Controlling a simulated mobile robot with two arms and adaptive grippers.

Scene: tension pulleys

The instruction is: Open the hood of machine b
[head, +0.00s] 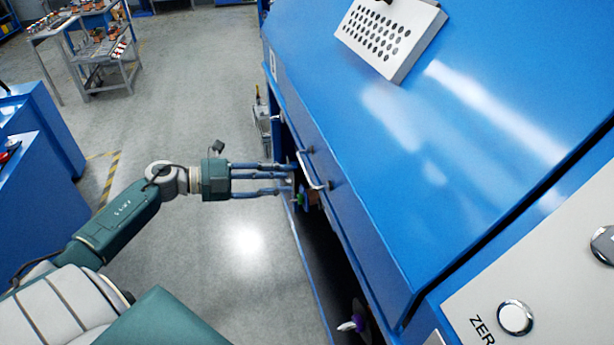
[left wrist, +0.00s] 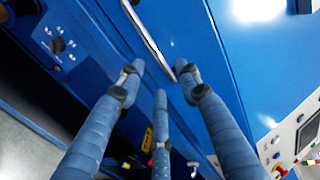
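The hood (head: 440,120) is a large slanted blue panel filling the right of the head view, with a metal handle (head: 307,172) on its front edge. The handle also crosses the top of the left wrist view (left wrist: 150,38). My left gripper (head: 288,179) points right at the handle's near side. In the left wrist view its three blue fingers (left wrist: 161,72) are spread, with nothing between them. The fingertips are close to the handle; I cannot tell whether they touch it. My right gripper is not in view.
A dark opening (head: 335,270) with small parts runs below the hood edge. A perforated grey box (head: 390,35) lies on the hood. A grey control panel (head: 550,270) is at lower right. Blue cabinets (head: 35,190) stand left. The grey floor between is clear.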

